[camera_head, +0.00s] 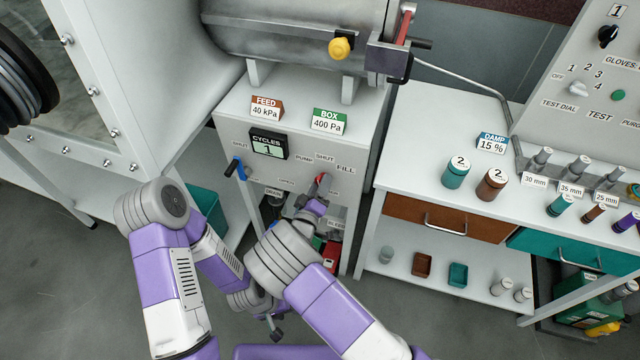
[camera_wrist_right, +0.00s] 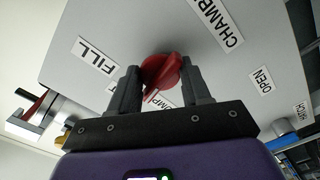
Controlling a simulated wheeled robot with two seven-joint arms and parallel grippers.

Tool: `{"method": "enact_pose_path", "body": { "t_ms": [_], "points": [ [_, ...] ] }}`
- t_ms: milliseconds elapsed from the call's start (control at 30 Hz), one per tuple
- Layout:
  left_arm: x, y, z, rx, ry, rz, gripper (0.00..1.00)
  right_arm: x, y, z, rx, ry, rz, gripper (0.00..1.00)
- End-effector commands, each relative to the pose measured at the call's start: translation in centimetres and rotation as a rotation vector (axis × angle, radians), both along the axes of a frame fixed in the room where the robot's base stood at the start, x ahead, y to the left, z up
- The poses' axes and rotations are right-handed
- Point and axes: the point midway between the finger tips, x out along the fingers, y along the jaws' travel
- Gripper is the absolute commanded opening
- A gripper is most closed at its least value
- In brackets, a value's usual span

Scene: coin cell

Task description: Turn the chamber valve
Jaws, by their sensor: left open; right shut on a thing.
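The chamber valve is a red knob (camera_wrist_right: 162,72) on the pale front panel, shown close in the right wrist view. Labels FILL, CHAMBER and a partly covered PUMP surround it. My right gripper (camera_wrist_right: 160,84) has one finger on each side of the knob and is shut on it. In the head view the red knob (camera_head: 323,182) shows only in part, with my right gripper (camera_head: 318,197) in front of it. The exact pointer setting is hard to tell. My left gripper (camera_head: 275,329) is low, open and empty, away from the panel.
A blue-handled valve (camera_head: 235,167) is left on the same panel, below the CYCLES display (camera_head: 268,144) reading 1. Above are the FEED 40 kPa sign (camera_head: 266,107) and the BOX 400 Pa sign (camera_head: 329,121). A bench with jars (camera_head: 455,173) stands right.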

Motion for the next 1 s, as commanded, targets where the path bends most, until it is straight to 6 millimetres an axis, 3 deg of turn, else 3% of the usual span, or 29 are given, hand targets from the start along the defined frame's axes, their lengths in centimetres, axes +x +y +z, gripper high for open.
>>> {"method": "enact_pose_path", "body": {
  "t_ms": [600,1000],
  "points": [
    [0.0,0.0,1.5,0.0,0.0,0.0,0.43,-0.1,-0.1,0.0,-0.513,0.17,-0.002,0.17],
    [0.0,0.0,1.8,0.0,0.0,0.0,0.43,-0.1,-0.2,-0.1,-0.665,0.221,-0.003,0.17]
  ]
}}
